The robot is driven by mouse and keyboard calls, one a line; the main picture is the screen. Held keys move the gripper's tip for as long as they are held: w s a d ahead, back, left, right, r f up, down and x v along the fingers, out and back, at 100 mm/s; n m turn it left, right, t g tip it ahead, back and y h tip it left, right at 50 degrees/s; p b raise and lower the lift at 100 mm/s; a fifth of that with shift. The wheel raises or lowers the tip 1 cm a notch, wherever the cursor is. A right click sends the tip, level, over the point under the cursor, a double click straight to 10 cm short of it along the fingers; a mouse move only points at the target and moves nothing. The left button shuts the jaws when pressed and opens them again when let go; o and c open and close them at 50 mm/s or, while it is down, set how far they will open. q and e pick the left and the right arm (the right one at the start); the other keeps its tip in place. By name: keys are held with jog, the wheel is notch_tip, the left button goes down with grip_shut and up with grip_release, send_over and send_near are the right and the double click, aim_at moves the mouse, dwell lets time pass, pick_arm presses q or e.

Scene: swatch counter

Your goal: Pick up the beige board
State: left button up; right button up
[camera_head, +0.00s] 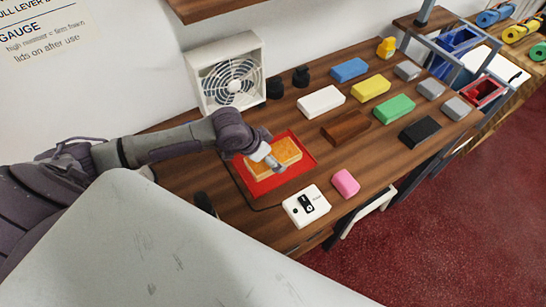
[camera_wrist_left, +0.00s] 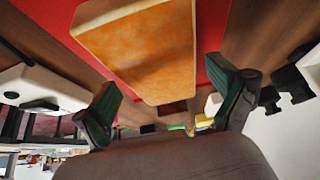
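The beige board (camera_head: 286,152) lies on a red tray (camera_head: 262,188) on the wooden counter; its broad face is mottled orange and its edges are pale. My left gripper (camera_head: 267,158) is over the board and hides part of it. In the left wrist view the board (camera_wrist_left: 150,50) fills the top middle, and the left gripper's green-padded fingers (camera_wrist_left: 165,95) stand wide apart with the board's end showing between and beyond them. I see no finger pressed on it. The gap between fingers and board is hard to judge. My right gripper is not in view.
A white device (camera_head: 306,206) and a pink block (camera_head: 345,183) sit near the counter's front edge. A white fan (camera_head: 228,75) stands behind the tray. A brown block (camera_head: 345,127), a white block (camera_head: 320,101) and several other coloured blocks lie to the right.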

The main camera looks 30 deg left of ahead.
pick_arm(q)
jog(key=c, duration=1)
jog(key=shift+r, duration=0.1)
